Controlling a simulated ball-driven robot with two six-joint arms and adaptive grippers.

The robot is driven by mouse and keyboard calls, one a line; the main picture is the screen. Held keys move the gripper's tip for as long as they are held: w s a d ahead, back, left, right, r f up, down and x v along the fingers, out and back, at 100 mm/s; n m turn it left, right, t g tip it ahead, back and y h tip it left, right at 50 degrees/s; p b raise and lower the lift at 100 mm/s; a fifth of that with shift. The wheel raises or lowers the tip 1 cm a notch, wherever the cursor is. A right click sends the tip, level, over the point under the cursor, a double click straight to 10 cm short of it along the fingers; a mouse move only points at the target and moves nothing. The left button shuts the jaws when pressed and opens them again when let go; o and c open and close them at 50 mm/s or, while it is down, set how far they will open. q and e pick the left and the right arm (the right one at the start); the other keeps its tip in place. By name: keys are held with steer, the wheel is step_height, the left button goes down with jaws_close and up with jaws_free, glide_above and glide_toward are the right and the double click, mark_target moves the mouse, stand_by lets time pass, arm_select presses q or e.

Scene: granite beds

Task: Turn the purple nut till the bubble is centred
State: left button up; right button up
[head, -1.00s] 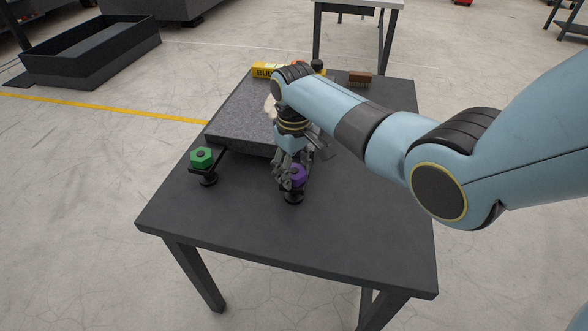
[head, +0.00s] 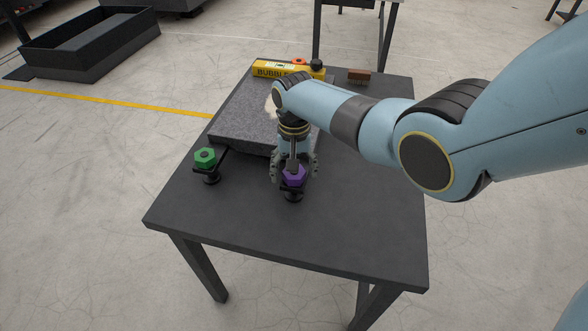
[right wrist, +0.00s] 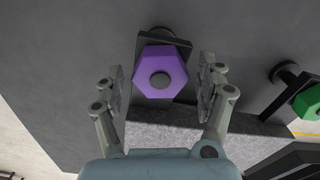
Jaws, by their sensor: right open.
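The purple nut (head: 292,176) sits on a black footed post at the near right corner of the granite bed (head: 246,115). My right gripper (head: 294,172) is open, with its fingers on either side of the nut. In the right wrist view the purple nut (right wrist: 161,74) lies between the open fingers, with a gap showing on both sides. The yellow bubble level (head: 286,70) lies at the far end of the bed; its bubble is too small to read here. My left gripper is not in view.
A green nut (head: 205,157) on a similar post stands at the bed's near left corner and also shows in the right wrist view (right wrist: 309,102). A brown brush (head: 359,76) lies at the back right of the dark table (head: 330,235). The table's front is clear.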

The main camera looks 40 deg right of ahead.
step_height(320, 180, up, 6)
steer(key=p, duration=0.6)
steer(key=shift+r, duration=0.1)
step_height(320, 180, up, 12)
stand_by(0.3)
steer(key=shift+f, duration=0.2)
